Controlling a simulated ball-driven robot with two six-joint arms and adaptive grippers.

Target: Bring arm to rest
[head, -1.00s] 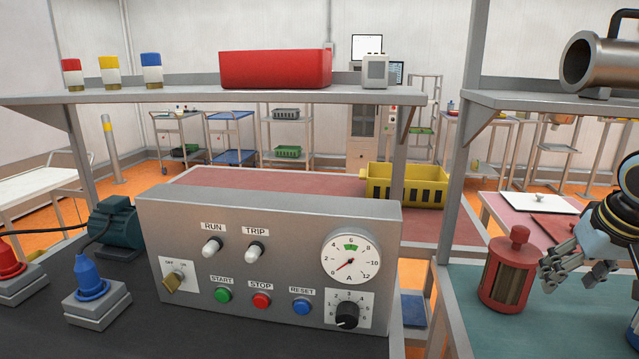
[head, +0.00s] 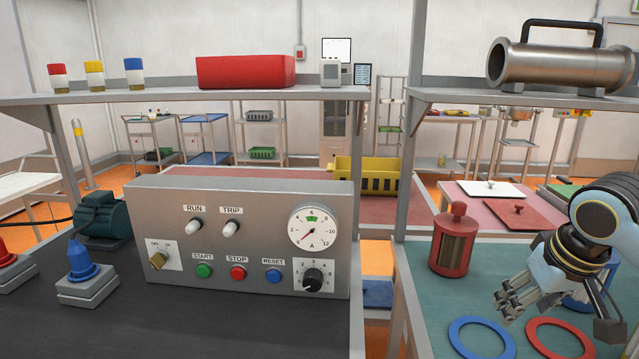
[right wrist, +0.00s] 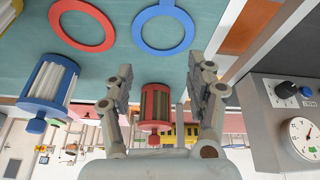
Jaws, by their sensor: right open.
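My right gripper (head: 512,303) hangs open and empty over the teal bench top (head: 415,262) at the right of the head view. Its spread fingers also show in the right wrist view (right wrist: 160,88). The red canister (head: 453,243) stands upright on the bench, to the left of and beyond the gripper. In the right wrist view the canister (right wrist: 157,108) appears between the fingers but apart from them. My left gripper is in neither view.
A blue ring (head: 482,337) and a red ring (head: 560,338) lie on the bench near the gripper. A blue canister (right wrist: 48,90) stands there too, mostly hidden in the head view. The grey control panel (head: 235,240) is left. A metal cylinder (head: 545,65) sits on the shelf above.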

